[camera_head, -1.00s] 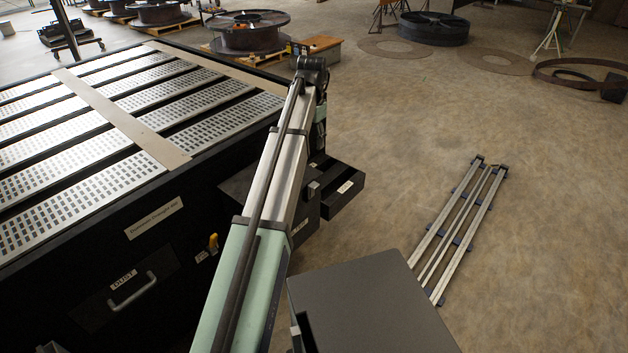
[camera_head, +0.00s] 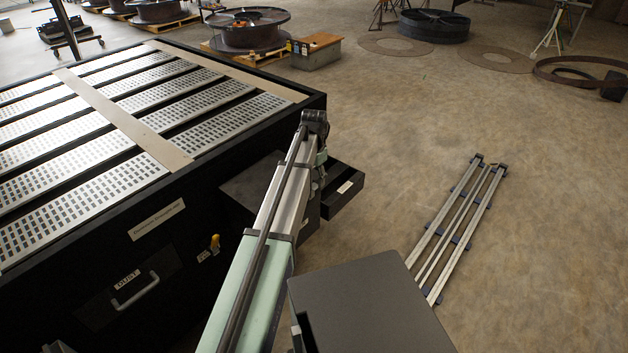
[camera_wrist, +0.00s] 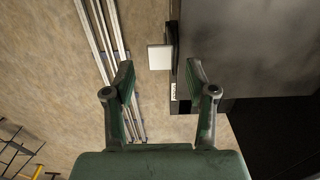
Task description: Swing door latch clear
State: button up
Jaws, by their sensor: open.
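My gripper (camera_wrist: 159,85) is open and empty in the wrist view, its two green fingers spread. A pale square plate (camera_wrist: 159,57) shows between and beyond the fingertips, at the edge of a dark box (camera_wrist: 255,50). I cannot tell whether this plate is the latch, or how far it is from the fingers.
A black drawer (camera_head: 345,188) with a white label stands out beside the table. A DUST drawer (camera_head: 128,285) with a bar handle is in the table front. Metal rails (camera_head: 455,230) lie on the floor at right. The floor around them is mostly open.

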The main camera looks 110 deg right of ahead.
aim_at(314, 194)
jog(key=shift+f, duration=1.1)
grip_shut()
